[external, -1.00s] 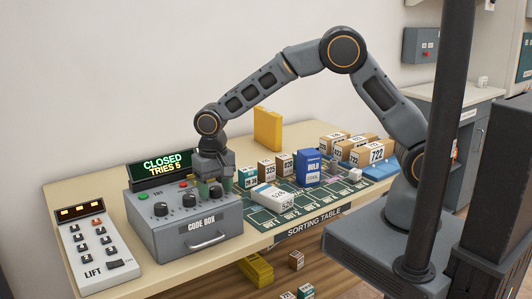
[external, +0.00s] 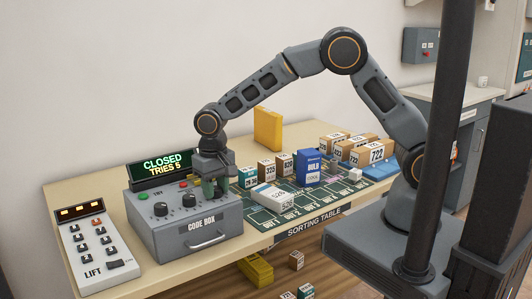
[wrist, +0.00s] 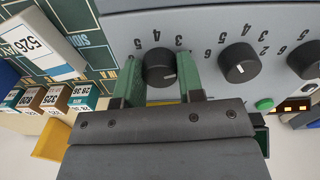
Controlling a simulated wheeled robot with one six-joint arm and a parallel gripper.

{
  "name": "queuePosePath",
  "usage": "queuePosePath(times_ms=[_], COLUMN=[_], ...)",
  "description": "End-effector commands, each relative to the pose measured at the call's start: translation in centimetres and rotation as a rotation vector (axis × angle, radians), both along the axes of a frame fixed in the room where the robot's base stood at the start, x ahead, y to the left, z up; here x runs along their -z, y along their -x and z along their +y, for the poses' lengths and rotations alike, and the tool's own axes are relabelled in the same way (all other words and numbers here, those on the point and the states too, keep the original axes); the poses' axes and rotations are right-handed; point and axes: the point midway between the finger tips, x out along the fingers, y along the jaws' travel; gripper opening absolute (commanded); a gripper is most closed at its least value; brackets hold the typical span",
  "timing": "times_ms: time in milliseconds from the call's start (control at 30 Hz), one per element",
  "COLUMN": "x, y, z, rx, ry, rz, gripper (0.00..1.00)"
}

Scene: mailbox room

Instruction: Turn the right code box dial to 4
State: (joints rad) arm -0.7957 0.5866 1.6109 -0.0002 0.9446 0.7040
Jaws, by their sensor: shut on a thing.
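The grey code box (external: 185,236) stands on the table, with three black dials on its top. My gripper (external: 213,188) is over the right dial, which its fingers mostly hide in the external view. In the wrist view the right dial (wrist: 160,67) sits between the two green fingers, which are shut on its sides. Its white mark points to the right and slightly down in that view, away from the printed 4 above it. The middle dial (external: 190,200) and left dial (external: 161,209) are free. The display (external: 161,170) reads CLOSED, TRIES 5.
The lift panel (external: 93,250) stands left of the code box. A white parcel (external: 272,196) lies just right of it on the green sorting mat (external: 255,217). A blue HOLD box (external: 310,167) and several small parcels stand farther right.

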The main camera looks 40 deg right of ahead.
Motion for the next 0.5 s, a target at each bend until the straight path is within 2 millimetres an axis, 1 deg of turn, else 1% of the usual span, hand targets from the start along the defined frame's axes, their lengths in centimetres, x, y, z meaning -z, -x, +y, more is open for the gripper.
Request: queuePosePath(times_ms=[500], x=[0.05], y=[-0.05], z=[0.04], rx=[-0.458], ry=[-0.002], rz=[-0.002], gripper=[0.12])
